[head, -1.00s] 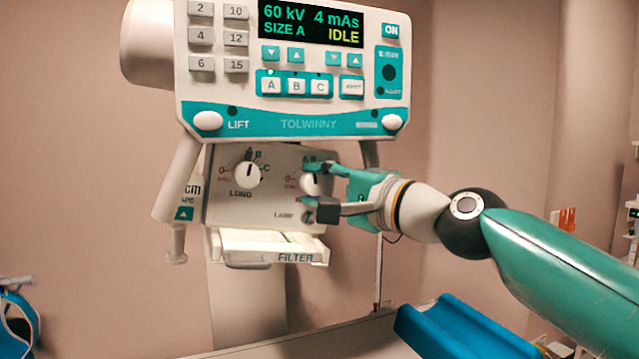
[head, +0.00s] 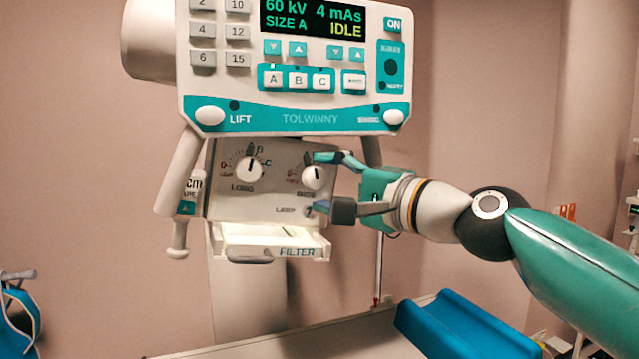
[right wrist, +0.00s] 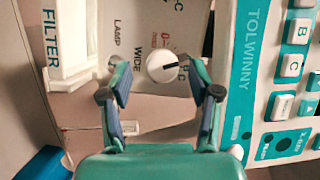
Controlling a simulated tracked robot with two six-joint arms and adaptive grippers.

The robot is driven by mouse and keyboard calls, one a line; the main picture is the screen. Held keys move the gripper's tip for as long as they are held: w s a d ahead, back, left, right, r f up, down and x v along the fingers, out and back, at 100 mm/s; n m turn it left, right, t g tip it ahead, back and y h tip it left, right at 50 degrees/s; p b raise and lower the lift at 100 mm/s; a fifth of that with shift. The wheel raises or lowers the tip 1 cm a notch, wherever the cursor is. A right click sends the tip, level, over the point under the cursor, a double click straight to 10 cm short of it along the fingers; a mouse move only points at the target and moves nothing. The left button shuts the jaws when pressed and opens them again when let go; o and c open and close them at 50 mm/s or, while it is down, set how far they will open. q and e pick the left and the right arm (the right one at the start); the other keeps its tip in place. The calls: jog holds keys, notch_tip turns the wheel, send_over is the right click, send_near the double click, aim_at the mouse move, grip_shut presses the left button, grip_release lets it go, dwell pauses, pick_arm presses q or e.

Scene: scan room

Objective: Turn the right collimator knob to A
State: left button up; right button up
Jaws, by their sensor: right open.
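The right collimator knob (head: 314,178) is a round white dial on the front plate below the control head. Its dark pointer line points roughly up in the head view; I cannot tell exactly which letter it meets. My right gripper (head: 321,183) is open, with one fingertip above the knob and the other below it. In the right wrist view the knob (right wrist: 160,75) lies between the open fingertips of the gripper (right wrist: 158,70), with a gap on both sides. The letters beside it are partly blurred. My left gripper is not in view.
The left knob (head: 250,170) is on the same plate. The control head (head: 285,118) overhangs it from above. The filter tray (head: 270,241) juts out below, and a small lamp button (head: 308,211) is near the lower fingertip. A blue cushion (head: 460,330) lies lower right.

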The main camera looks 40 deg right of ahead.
jog(key=s+d, duration=0.1)
jog(key=s, duration=0.9)
jog(key=shift+d+f, duration=0.2)
jog(key=shift+f, duration=0.1)
jog(key=shift+w, duration=0.1)
